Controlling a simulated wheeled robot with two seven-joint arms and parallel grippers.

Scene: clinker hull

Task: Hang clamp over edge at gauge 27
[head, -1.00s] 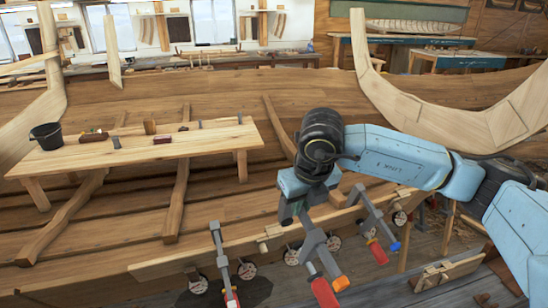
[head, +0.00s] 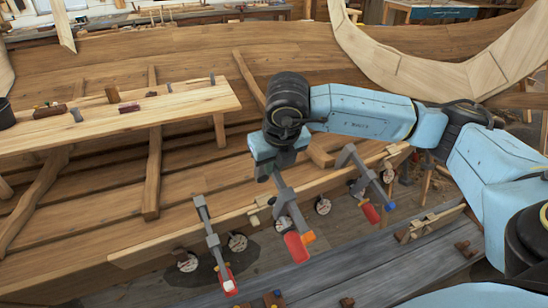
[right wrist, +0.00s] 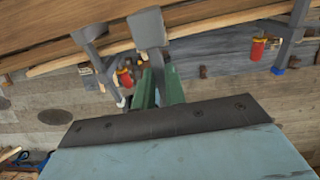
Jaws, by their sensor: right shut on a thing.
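My right gripper (head: 274,178) is shut on a grey clamp (head: 287,205) with a red handle and an orange end. The clamp hangs tilted in front of the plank edge (head: 165,243); I cannot tell whether it touches it. In the right wrist view, the green fingers (right wrist: 158,88) close around its bar, and its grey head (right wrist: 147,30) points toward the plank. My left gripper is out of view.
A similar clamp (head: 212,240) sits on the edge to the left, and another (head: 362,180) with a blue end to the right. A wooden bench (head: 150,112) with small tools stands behind. Grey floor boards lie in front.

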